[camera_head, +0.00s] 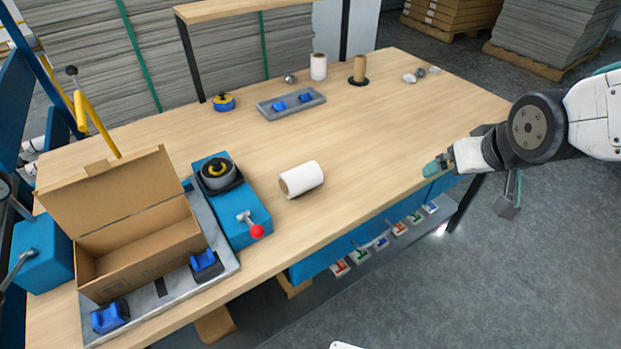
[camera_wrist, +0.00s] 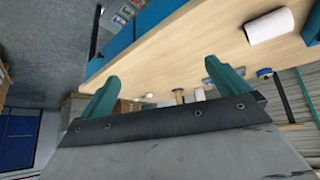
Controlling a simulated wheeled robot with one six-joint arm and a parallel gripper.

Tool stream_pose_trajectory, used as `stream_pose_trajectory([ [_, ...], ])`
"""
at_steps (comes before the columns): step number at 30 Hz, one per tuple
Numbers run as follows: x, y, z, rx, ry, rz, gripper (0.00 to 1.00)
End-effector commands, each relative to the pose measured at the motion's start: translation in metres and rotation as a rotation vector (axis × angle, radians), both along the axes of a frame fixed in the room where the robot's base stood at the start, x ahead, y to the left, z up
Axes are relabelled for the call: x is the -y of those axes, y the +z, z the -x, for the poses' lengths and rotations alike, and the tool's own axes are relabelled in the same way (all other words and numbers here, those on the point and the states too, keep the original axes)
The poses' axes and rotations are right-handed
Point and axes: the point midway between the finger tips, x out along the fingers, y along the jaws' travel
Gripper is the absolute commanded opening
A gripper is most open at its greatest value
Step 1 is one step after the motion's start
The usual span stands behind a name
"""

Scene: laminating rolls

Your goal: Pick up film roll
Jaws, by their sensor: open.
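A white film roll (camera_head: 301,179) lies on its side near the middle of the wooden table (camera_head: 390,150), its core facing the front left. The same roll shows at the upper right of the wrist view (camera_wrist: 269,26). A second white roll (camera_head: 319,67) stands upright at the back of the table. My gripper (camera_head: 436,168) is at the table's right front edge, well to the right of the lying roll. In the wrist view its two teal fingers (camera_wrist: 166,88) are spread wide with nothing between them.
An open cardboard box (camera_head: 140,225) stands at the left beside a blue device with a red-knobbed lever (camera_head: 256,231). At the back are a grey tray (camera_head: 291,104), a brown core on a black base (camera_head: 359,72) and small pale lumps (camera_head: 410,77). The table between roll and gripper is clear.

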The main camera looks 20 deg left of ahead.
Motion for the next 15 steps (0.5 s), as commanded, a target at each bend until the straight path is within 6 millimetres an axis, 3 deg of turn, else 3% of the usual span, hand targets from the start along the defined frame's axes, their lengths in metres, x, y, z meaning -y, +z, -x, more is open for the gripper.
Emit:
stream_pose_trajectory([
  [3,-0.064,-0.035,-0.027,0.112,0.131,-0.053,1.00],
  [6,-0.119,-0.060,-0.037,0.213,0.237,-0.116,1.00],
  [12,-0.206,-0.100,-0.025,0.368,0.406,-0.263,1.00],
  [15,-0.232,-0.112,-0.014,0.415,0.459,-0.320,1.00],
])
